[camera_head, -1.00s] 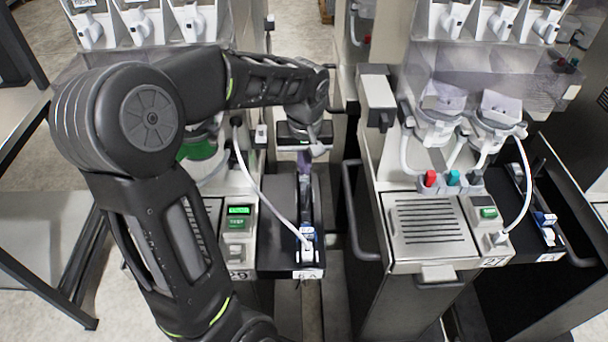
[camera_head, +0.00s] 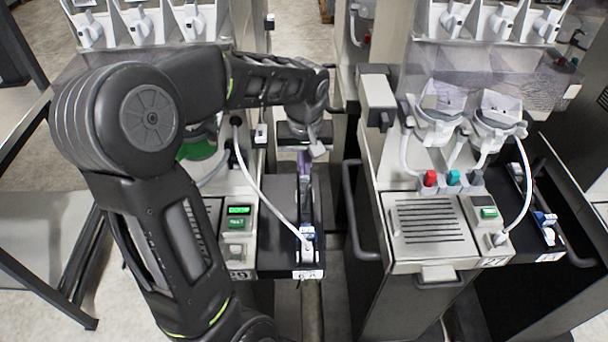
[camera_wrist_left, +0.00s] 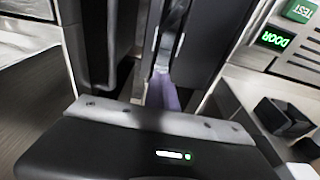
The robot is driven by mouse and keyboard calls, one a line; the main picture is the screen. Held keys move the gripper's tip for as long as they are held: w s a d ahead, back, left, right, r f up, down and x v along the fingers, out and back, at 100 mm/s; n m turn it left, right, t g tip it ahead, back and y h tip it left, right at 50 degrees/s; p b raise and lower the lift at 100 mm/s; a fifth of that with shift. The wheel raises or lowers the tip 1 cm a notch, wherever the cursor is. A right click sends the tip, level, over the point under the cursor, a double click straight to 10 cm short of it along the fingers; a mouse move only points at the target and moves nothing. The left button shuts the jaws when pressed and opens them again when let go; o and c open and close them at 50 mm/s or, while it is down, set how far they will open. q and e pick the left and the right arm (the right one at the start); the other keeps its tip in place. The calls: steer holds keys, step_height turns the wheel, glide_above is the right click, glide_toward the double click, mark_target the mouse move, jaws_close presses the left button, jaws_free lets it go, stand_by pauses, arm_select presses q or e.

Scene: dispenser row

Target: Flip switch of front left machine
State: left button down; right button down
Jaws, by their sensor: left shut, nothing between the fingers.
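The front left machine has a control panel with a lit green display (camera_head: 238,211), a green button (camera_head: 237,224) and a pale switch (camera_head: 236,250) below them. My left gripper (camera_head: 303,152) is shut and empty, behind and to the right of this panel, apart from the switch. The arm covers much of the machine's left side. I cannot make out the switch there. My right gripper is out of view.
A white tube (camera_head: 262,192) curves down to a fitting on the dark tray (camera_head: 276,250) beside the panel. A second machine (camera_head: 432,232) stands to the right across a narrow gap. A bare metal surface (camera_head: 40,225) lies at the left.

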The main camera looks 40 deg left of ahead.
mark_target(304, 178)
arm_select(q)
steer(key=shift+f+b, duration=0.65)
steer(key=shift+f, duration=0.15)
stand_by(0.4)
steer(key=shift+r+p, duration=2.5)
steer(key=shift+r, duration=1.05)
